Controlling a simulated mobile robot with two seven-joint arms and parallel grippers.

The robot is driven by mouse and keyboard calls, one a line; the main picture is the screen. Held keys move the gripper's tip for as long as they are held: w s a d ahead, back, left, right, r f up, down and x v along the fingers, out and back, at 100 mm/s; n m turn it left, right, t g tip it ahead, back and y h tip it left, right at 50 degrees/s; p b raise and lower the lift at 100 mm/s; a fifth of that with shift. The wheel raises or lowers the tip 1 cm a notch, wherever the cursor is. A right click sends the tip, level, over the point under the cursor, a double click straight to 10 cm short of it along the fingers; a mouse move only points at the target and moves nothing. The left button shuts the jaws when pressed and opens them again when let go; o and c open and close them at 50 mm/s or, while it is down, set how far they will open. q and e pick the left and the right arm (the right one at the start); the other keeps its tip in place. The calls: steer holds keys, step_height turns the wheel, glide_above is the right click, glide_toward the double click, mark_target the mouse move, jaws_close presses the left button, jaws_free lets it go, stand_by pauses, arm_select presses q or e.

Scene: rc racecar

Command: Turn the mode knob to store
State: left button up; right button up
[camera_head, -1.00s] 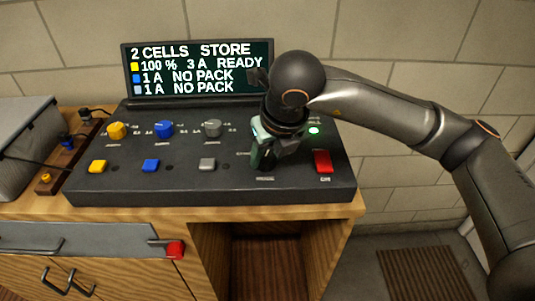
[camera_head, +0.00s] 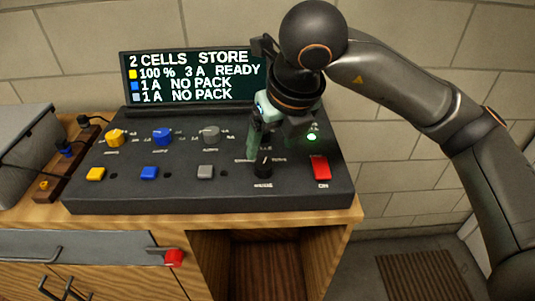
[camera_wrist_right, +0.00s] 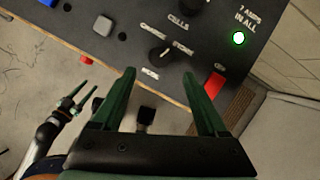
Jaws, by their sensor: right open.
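The black mode knob (camera_head: 263,168) sits at the front of the sloped panel, left of the red switch. In the right wrist view the mode knob (camera_wrist_right: 160,56) has a white pointer line turned toward the STORE label. The display (camera_head: 196,76) reads "2 CELLS STORE". My right gripper (camera_head: 268,145) is open and empty, raised above and behind the knob, apart from it. Its two green fingers (camera_wrist_right: 158,78) show spread in the right wrist view. My left gripper (camera_wrist_right: 80,96) shows small at the lower left there, fingers apart and empty.
Yellow, blue and grey knobs (camera_head: 211,134) and matching buttons (camera_head: 205,172) lie left on the panel. A red switch (camera_head: 320,168) and a lit green lamp (camera_head: 311,137) are on the right. A grey case (camera_head: 22,140) stands at the far left.

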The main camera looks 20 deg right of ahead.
steer(key=v, duration=0.5)
stand_by(0.4)
